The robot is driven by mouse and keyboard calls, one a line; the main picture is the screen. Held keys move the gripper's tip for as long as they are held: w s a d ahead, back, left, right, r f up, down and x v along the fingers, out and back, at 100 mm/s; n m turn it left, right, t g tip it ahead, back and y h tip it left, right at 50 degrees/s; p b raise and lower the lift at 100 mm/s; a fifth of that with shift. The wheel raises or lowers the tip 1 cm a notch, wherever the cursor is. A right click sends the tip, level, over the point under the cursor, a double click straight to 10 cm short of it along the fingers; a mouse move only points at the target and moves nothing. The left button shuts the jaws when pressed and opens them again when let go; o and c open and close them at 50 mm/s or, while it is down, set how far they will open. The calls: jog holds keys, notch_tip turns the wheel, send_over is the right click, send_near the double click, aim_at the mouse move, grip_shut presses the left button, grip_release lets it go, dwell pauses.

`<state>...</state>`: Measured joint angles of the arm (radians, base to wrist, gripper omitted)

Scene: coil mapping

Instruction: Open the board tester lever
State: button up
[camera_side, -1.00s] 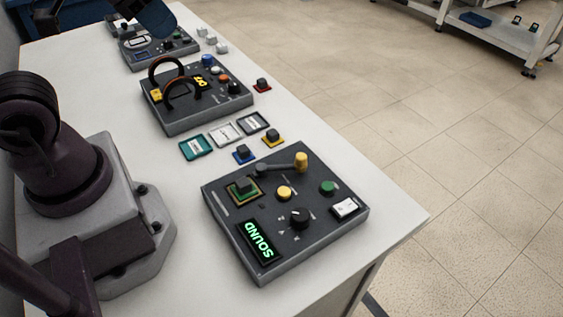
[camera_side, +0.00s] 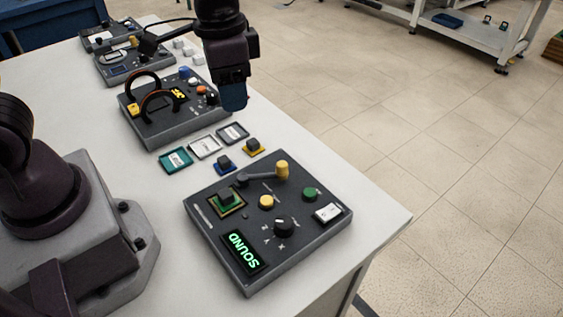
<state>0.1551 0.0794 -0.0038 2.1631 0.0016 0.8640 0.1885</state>
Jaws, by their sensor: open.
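The board tester (camera_side: 300,240) is a dark grey box at the front of the table. Its green display (camera_side: 244,251) reads "SOUND". Its lever (camera_side: 264,176) is a grey arm with an upright yellow knob (camera_side: 282,170) at its right end, near the box's back edge. A dark block on a green board (camera_side: 227,199) sits in a socket at the lever's left. My gripper (camera_side: 234,98) points down, open, above the table behind the tester, apart from the lever. Its blue fingers overlap in this view, and the gap between them is hidden.
Teal, white and grey trays (camera_side: 205,147) lie behind the tester, beside dark blocks on blue (camera_side: 224,164) and yellow (camera_side: 253,147) bases. A coil device (camera_side: 168,128) with two arches and more boxes (camera_side: 133,66) stand farther back. The table's right edge is clear.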

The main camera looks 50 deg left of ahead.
aim_at(282, 163)
jog(key=shift+w+d+f+m, duration=1.55)
jog(key=shift+w+f+m, duration=0.95)
jog(key=shift+w+f, duration=1.15)
notch_tip(282, 163, down, 12)
jog(key=shift+w+r, duration=0.1)
jog(key=shift+r, duration=0.1)
grip_shut()
